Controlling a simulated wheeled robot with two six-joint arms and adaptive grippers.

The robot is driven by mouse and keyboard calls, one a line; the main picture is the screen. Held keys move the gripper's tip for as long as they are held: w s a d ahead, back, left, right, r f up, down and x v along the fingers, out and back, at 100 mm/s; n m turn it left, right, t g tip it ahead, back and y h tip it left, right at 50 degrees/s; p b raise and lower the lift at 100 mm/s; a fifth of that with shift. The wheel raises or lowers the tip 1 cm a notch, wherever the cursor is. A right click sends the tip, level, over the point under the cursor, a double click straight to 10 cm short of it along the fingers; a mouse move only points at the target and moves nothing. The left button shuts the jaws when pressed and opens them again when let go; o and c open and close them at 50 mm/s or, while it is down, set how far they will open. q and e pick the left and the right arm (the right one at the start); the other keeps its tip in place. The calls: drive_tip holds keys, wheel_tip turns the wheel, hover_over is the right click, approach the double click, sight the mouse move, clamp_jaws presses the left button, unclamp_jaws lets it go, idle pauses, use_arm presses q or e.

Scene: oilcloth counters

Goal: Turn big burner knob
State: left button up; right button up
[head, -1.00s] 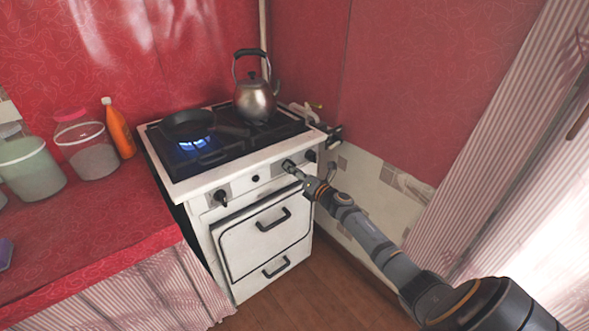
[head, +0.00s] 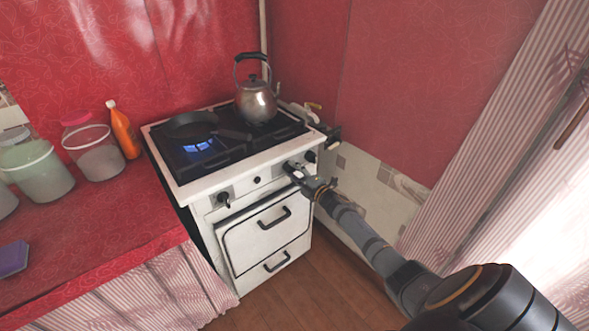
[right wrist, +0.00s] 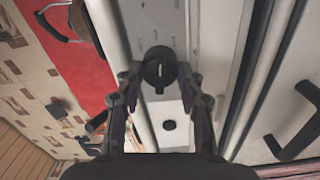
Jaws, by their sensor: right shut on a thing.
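The white stove (head: 205,184) stands in the corner with black knobs along its front panel. My right gripper (head: 295,170) is at the right part of this panel. It is shut on a black burner knob (right wrist: 158,68), which shows a pale mark on its face. In the right wrist view my fingers (right wrist: 158,84) lie on both sides of it. A smaller black knob (head: 257,180) and a larger one (head: 223,199) are to its left, and another (head: 310,157) is to its right. A blue flame (head: 198,146) burns at the front left. My left gripper is out of view.
A metal kettle (head: 256,102) and a black pan (head: 192,125) stand on the stove top. The oven handle (head: 274,218) sticks out below the panel. An orange bottle (head: 123,131) and jars (head: 95,158) stand on the red counter (head: 120,218) at left.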

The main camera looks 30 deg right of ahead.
drive_tip(key=m+p, duration=0.1)
drive_tip(key=m, duration=0.2)
drive_tip(key=shift+r+m+p, duration=0.15)
drive_tip(key=shift+m+p, duration=0.15)
drive_tip(key=shift+p, duration=0.05)
drive_tip(key=shift+m+p, duration=0.6)
drive_tip(key=shift+m, duration=1.1)
drive_tip(key=shift+f, duration=0.2)
drive_tip(key=o, duration=1.2)
drive_tip(key=shift+d, duration=0.1)
drive_tip(key=shift+s, duration=0.2)
drive_tip(key=s, duration=1.1)
drive_tip(key=shift+s+d, duration=0.3)
drive_tip(key=shift+d, duration=0.1)
